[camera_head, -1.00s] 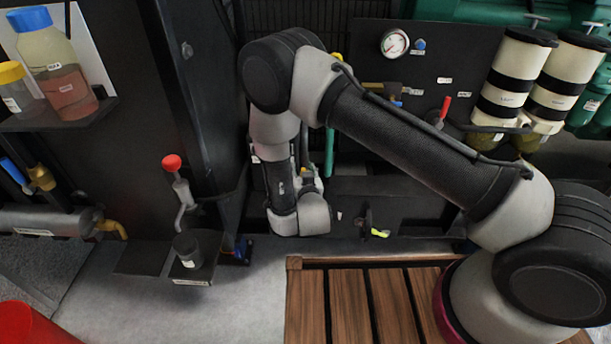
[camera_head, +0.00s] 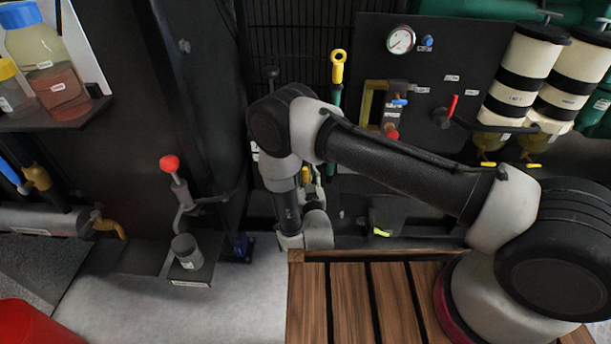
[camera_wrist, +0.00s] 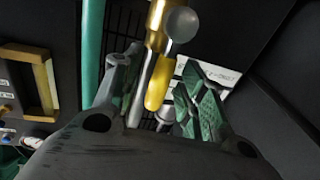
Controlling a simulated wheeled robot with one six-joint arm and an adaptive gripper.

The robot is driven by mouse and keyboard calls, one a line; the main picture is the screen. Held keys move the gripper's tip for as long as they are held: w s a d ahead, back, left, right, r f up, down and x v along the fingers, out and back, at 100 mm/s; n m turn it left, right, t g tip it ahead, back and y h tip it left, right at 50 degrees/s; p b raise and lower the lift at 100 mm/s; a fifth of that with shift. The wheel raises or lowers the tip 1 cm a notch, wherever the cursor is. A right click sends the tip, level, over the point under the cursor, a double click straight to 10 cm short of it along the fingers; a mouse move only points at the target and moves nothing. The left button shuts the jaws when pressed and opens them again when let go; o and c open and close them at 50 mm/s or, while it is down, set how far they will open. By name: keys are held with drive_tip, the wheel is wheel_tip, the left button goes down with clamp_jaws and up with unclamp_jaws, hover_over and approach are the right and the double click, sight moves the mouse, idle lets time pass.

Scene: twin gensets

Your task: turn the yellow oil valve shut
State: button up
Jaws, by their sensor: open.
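The yellow valve lever (camera_wrist: 158,84) hangs below a brass fitting (camera_wrist: 155,22) with a round grey end in the wrist view. My gripper (camera_wrist: 160,92) is open, with one finger on each side of the lever. I cannot tell whether either finger touches it. In the head view my gripper (camera_head: 312,184) is low against the dark engine frame, mostly hidden behind my wrist, with a small yellow part (camera_head: 306,174) showing beside it.
A green tube (camera_wrist: 91,50) runs close by on the left in the wrist view. A yellow ring handle (camera_head: 338,65) stands above my arm in the head view. A red-knobbed lever (camera_head: 170,165) and small grey cup (camera_head: 187,250) are at left. Wooden slats (camera_head: 350,300) lie in front.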

drive_tip(key=shift+w, duration=0.15)
clamp_jaws()
drive_tip(key=shift+a, duration=0.1)
drive_tip(key=a+f+n+g+h, duration=0.2)
drive_tip(key=a+f+n, duration=0.3)
drive_tip(key=n, duration=1)
drive_tip(key=shift+f+h, duration=0.25)
drive_tip(key=shift+h, duration=0.25)
drive_tip(key=shift+n, duration=0.3)
